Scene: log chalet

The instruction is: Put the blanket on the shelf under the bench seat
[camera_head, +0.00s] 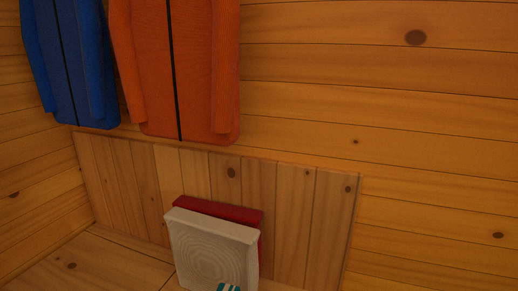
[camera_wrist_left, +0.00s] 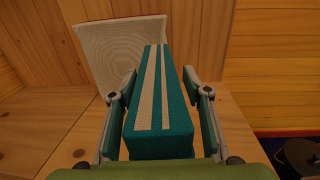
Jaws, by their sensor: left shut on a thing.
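A folded teal blanket with pale stripes (camera_wrist_left: 158,110) is between the fingers of my left gripper (camera_wrist_left: 160,84) in the left wrist view. The gripper is shut on it. Only a small teal and white corner of the blanket (camera_head: 229,287) shows at the bottom edge of the head view, in front of the pale cushion. The wooden bench seat (camera_head: 75,265) lies at lower left in the head view and under the gripper in the left wrist view (camera_wrist_left: 45,125). The shelf under the seat is out of sight. My right gripper is not in view.
A cream cushion with a ring pattern (camera_head: 208,252) and a red cushion (camera_head: 225,209) lean at the plank backrest (camera_head: 285,215). Blue (camera_head: 75,60) and orange (camera_head: 185,75) jackets hang above. A dark round object (camera_wrist_left: 299,154) sits low at right in the wrist view.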

